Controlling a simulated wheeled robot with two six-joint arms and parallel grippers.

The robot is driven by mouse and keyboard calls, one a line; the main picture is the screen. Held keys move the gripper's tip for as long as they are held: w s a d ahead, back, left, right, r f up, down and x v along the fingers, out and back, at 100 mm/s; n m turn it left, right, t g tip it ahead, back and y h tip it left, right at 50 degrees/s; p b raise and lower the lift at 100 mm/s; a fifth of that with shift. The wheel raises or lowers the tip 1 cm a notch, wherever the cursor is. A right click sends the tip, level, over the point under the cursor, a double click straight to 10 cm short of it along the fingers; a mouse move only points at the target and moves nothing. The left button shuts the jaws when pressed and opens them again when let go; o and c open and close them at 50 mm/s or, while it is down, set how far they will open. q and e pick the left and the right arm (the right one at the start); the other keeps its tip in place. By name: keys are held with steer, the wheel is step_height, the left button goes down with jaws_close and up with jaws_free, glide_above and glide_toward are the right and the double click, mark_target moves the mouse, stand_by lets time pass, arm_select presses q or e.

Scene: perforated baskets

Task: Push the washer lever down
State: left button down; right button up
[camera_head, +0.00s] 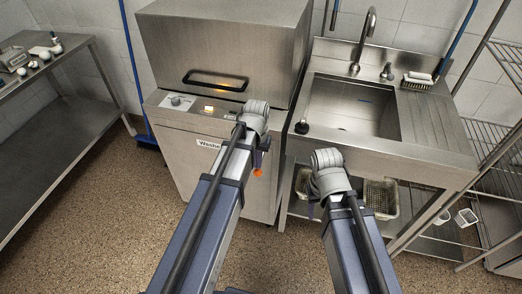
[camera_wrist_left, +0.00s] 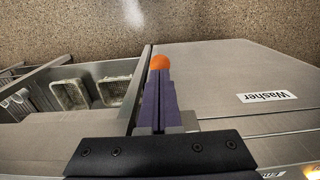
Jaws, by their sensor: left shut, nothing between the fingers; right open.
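The steel washer (camera_head: 180,150) stands at the centre left of the head view. Its hood (camera_head: 225,40) carries a black bar handle (camera_head: 215,84). A thin lever ends in a black knob (camera_head: 302,128) at the washer's right side, beside the sink. My left gripper (camera_head: 258,160) is in front of the washer, left of and below the knob, pointing down. In the left wrist view its purple fingers (camera_wrist_left: 159,103) are shut and empty, with an orange ball-like spot at the tips. My right gripper (camera_head: 311,206) is low in front of the sink unit; its fingers are mostly hidden.
A sink (camera_head: 350,106) with a tap (camera_head: 364,40) stands right of the washer. Baskets (camera_head: 381,196) sit on the shelf below; they also show in the left wrist view (camera_wrist_left: 70,94). A steel table (camera_head: 85,105) is at the left, wire racks at the right. The floor between is clear.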

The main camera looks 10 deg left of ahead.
arm_select(q)
step_height(320, 180, up, 12)
steer(key=p, duration=1.1)
steer(key=shift+f, duration=0.15)
steer(key=s+d+m+y, duration=0.1)
steer(key=s+d+m, duration=0.2)
steer(key=s+d, duration=0.7)
steer(key=s, duration=0.4)
steer(key=shift+d, duration=0.25)
